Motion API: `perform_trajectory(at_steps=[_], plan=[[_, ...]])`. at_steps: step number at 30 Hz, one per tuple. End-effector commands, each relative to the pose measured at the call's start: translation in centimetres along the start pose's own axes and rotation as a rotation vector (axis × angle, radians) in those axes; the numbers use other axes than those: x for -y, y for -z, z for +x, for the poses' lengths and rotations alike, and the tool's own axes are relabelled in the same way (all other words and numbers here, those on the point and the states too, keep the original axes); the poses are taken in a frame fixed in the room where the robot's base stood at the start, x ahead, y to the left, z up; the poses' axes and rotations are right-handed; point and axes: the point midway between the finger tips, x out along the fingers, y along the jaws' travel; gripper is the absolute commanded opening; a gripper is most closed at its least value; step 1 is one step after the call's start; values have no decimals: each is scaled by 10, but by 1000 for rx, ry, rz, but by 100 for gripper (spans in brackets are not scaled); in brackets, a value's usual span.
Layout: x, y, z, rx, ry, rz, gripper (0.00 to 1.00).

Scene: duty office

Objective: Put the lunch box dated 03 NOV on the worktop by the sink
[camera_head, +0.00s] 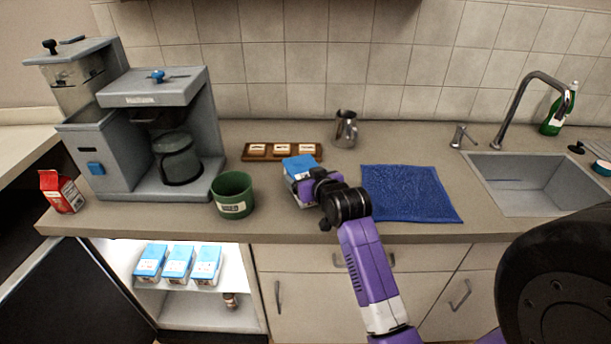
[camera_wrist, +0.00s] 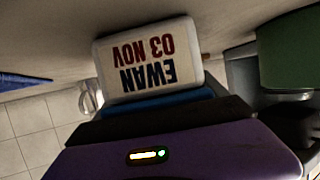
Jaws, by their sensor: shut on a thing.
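The lunch box (camera_head: 298,168) has a blue lid and pale sides. In the wrist view, its label (camera_wrist: 148,65) shows upside down and reads EWAN 03 NOV. My gripper (camera_head: 308,185) is shut on this box at the worktop's front part, between the green pot and the blue cloth. I cannot tell whether the box touches the worktop (camera_head: 340,228) or hangs just above it. The sink (camera_head: 530,185) is at the right, with a curved tap (camera_head: 518,105). My gripper hides part of the box.
A blue cloth (camera_head: 405,193) lies between my gripper and the sink. A green pot (camera_head: 233,195), a wooden tray (camera_head: 262,152) and a metal jug (camera_head: 346,130) stand nearby. A coffee machine (camera_head: 150,130) and red carton (camera_head: 60,192) are left. Blue-topped boxes (camera_head: 179,263) sit on a shelf below.

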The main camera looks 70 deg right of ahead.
Motion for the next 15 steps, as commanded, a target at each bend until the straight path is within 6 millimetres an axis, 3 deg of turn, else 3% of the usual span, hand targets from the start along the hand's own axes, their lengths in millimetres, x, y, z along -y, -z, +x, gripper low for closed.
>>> perform_trajectory(at_steps=[1,3,11,15], plan=[[0,-1,0,1,0,0,88],[0,-1,0,1,0,0,100],[0,1,-1,0,0,0,100],[0,2,-10,0,0,0,100]])
